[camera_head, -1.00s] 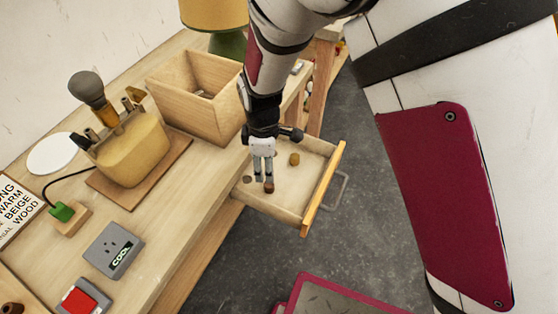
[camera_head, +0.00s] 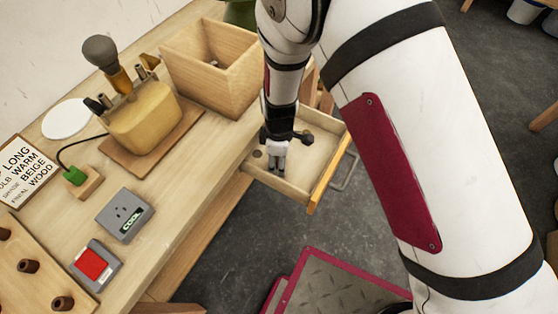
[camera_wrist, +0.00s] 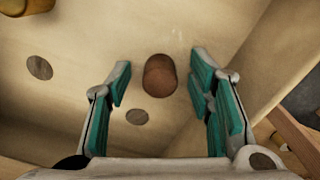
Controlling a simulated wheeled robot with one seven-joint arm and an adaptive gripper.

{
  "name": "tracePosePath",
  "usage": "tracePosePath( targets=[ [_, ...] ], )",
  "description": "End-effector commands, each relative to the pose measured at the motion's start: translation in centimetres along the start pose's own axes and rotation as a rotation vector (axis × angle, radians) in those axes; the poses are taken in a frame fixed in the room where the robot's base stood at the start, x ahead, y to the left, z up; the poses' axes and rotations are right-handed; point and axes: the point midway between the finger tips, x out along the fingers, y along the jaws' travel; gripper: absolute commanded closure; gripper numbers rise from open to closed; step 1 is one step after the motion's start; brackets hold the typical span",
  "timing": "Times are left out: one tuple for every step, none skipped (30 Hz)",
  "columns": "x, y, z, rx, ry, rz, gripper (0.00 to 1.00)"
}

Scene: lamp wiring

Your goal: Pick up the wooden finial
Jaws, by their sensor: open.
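The wooden finial (camera_wrist: 160,75) is a small reddish-brown rounded piece on the floor of the open drawer (camera_head: 325,180). In the wrist view it lies between the two teal-padded fingers, with gaps on both sides. My gripper (camera_head: 276,168) points down into the drawer, open and holding nothing. In the head view my gripper and arm hide the finial. How far the fingertips are above the drawer floor is hard to tell.
Two flat grey-brown discs (camera_wrist: 39,67) and (camera_wrist: 137,117) lie in the drawer, and a brass-coloured piece (camera_wrist: 25,5) is at the upper left. Drawer walls surround my gripper closely. A wooden box (camera_head: 210,65) stands on the bench beside the drawer.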

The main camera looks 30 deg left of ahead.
Motion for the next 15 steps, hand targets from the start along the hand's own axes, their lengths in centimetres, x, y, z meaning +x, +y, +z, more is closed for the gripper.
tracePosePath(
  targets=[
    [-0.03, 0.01, -0.01, 0.000, 0.000, 0.000, 0.52],
    [-0.04, 0.01, -0.01, 0.000, 0.000, 0.000, 0.52],
    [-0.04, 0.01, -0.01, 0.000, 0.000, 0.000, 0.57],
    [-0.04, 0.01, 0.00, 0.000, 0.000, 0.000, 0.64],
    [-0.05, 0.01, 0.00, 0.000, 0.000, 0.000, 0.70],
    [-0.05, 0.01, 0.00, 0.000, 0.000, 0.000, 0.80],
    [-0.05, 0.01, 0.00, 0.000, 0.000, 0.000, 0.86],
    [-0.05, 0.01, 0.00, 0.000, 0.000, 0.000, 0.93],
    [-0.06, 0.01, 0.00, 0.000, 0.000, 0.000, 0.98],
    [-0.06, 0.00, 0.00, 0.000, 0.000, 0.000, 0.98],
    [-0.06, 0.00, 0.00, 0.000, 0.000, 0.000, 0.98],
    [-0.06, 0.01, 0.00, 0.000, 0.000, 0.000, 0.98],
    [-0.06, 0.01, 0.00, 0.000, 0.000, 0.000, 0.98],
    [-0.07, 0.01, 0.00, 0.000, 0.000, 0.000, 0.98],
    [-0.07, 0.01, 0.00, 0.000, 0.000, 0.000, 0.98]
  ],
)
